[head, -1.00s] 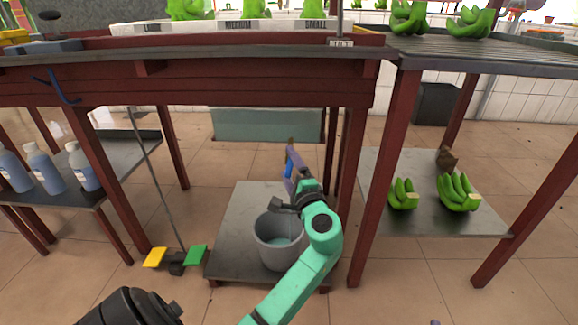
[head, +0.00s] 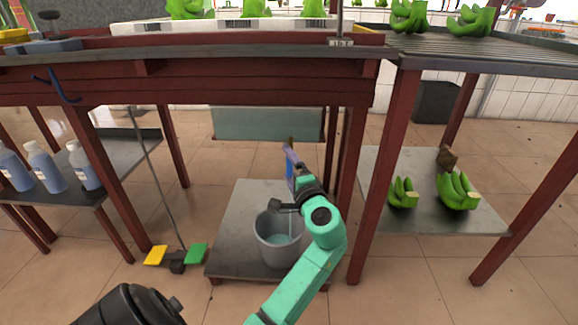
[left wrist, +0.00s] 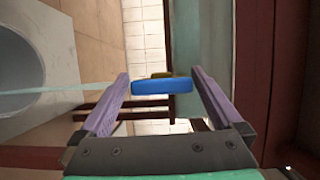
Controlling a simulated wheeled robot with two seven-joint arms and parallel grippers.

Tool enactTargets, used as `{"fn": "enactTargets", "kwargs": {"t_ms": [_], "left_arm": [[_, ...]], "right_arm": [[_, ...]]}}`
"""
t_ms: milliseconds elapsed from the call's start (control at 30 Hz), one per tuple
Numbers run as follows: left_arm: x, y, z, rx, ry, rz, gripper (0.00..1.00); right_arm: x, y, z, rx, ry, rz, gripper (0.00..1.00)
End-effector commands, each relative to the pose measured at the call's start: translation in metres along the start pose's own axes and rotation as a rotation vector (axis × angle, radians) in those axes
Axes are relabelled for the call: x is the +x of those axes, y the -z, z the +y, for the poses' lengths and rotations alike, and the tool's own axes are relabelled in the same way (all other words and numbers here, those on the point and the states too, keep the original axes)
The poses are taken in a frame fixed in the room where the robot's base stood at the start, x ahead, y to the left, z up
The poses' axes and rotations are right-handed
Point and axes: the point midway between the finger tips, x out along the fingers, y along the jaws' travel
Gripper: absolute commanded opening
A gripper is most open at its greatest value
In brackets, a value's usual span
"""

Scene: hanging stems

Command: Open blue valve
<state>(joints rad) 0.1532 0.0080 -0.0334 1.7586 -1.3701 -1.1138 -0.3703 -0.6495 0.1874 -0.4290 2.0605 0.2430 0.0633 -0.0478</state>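The blue valve handle (left wrist: 162,86) shows in the left wrist view as a flat blue bar with a yellowish part behind it. It lies between the purple fingertips of my left gripper (left wrist: 160,77), nearly spanning the gap; I cannot tell whether it touches them. The fingers are wide apart. In the head view my left gripper (head: 292,160) is under the table, above the grey bucket, and a small bit of the blue handle (head: 289,169) shows beside a finger. My right gripper is not in view.
The grey bucket (head: 262,240) with pale liquid stands on a low metal shelf (head: 235,225). A thin pale stream (left wrist: 60,89) crosses the left wrist view from the bucket side. Red table legs (head: 352,200) stand close right of my arm. Yellow and green pedals (head: 195,254) are at left.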

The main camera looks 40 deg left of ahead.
Motion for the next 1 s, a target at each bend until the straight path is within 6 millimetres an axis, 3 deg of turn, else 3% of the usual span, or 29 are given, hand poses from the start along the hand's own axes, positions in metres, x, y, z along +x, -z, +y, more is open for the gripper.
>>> {"fn": "enactTargets", "kwargs": {"t_ms": [233, 400, 500, 533, 667, 833, 1000], "left_arm": [[-0.001, 0.0, -0.001, 0.002, 0.002, 0.001, 1.0], [-0.013, 0.001, -0.002, 0.002, 0.001, 0.002, 1.0], [-0.025, 0.001, -0.002, 0.003, 0.001, 0.002, 1.0], [-0.028, 0.001, -0.002, 0.003, 0.001, 0.003, 1.0], [-0.067, 0.0, -0.003, 0.004, -0.003, 0.003, 1.0], [-0.116, 0.0, -0.002, 0.003, -0.003, 0.002, 1.0], [-0.142, 0.0, -0.001, 0.001, -0.001, 0.001, 1.0]], "right_arm": [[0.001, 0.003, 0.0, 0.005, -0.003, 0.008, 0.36], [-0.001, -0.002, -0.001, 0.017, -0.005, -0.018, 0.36], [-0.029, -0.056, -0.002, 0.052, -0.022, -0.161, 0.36], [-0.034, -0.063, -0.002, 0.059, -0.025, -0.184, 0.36], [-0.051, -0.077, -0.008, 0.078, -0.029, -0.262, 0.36], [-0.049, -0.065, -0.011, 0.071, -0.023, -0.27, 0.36], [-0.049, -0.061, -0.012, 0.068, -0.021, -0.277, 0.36]]}}
